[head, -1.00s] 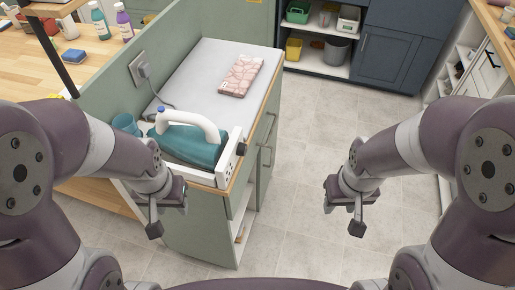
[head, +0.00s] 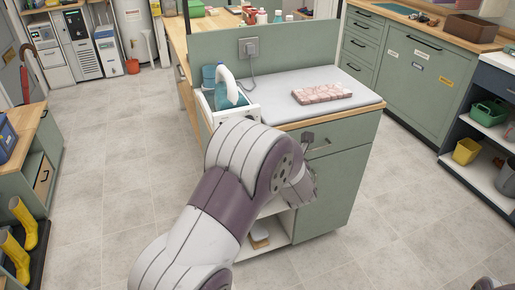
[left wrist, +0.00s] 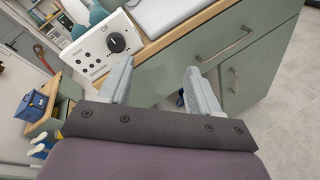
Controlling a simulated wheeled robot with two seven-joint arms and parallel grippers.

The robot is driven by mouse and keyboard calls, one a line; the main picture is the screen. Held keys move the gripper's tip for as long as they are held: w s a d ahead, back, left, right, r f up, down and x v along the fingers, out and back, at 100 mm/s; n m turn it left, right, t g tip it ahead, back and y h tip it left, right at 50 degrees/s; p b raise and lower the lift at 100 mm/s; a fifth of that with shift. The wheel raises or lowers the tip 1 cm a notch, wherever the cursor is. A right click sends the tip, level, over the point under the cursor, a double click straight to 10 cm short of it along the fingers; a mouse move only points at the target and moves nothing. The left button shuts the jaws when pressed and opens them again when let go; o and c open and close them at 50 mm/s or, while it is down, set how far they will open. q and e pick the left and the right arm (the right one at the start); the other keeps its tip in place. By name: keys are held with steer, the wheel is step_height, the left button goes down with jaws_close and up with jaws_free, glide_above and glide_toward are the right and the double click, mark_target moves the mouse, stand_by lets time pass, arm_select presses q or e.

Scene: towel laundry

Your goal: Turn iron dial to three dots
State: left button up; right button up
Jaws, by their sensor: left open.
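The iron dial (left wrist: 116,42), a round black knob on a white panel (left wrist: 98,46), shows in the left wrist view at upper left. Small markings surround it; the dots and the knob's exact setting are too small to read. In the head view the teal and white iron (head: 228,86) sits in its white station (head: 244,112) at the counter's left end; my left arm hides the dial there. My left gripper (left wrist: 159,67) is open and empty, its fingers to the right of and below the dial in the wrist view, apart from it. My right gripper is out of view.
A folded pink patterned towel (head: 321,93) lies on the grey counter pad (head: 285,84). A drawer handle (left wrist: 236,44) juts from the green cabinet (head: 337,182) near my left gripper. A cord runs to the wall socket (head: 249,46). The floor (head: 120,170) around the cabinet is clear.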

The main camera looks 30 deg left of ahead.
arm_select(q)
steer(key=w+a+n+g+y, duration=0.1)
steer(key=w+a+n+y, duration=0.4)
steer(key=a+n, duration=0.5)
steer(key=w+a+f, duration=0.1)
steer(key=a, duration=0.2)
steer(key=shift+w+a, duration=0.25)
steer(key=shift+w, duration=0.05)
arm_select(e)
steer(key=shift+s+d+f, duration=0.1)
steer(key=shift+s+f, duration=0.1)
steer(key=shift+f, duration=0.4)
arm_select(q)
steer(key=c, duration=1)
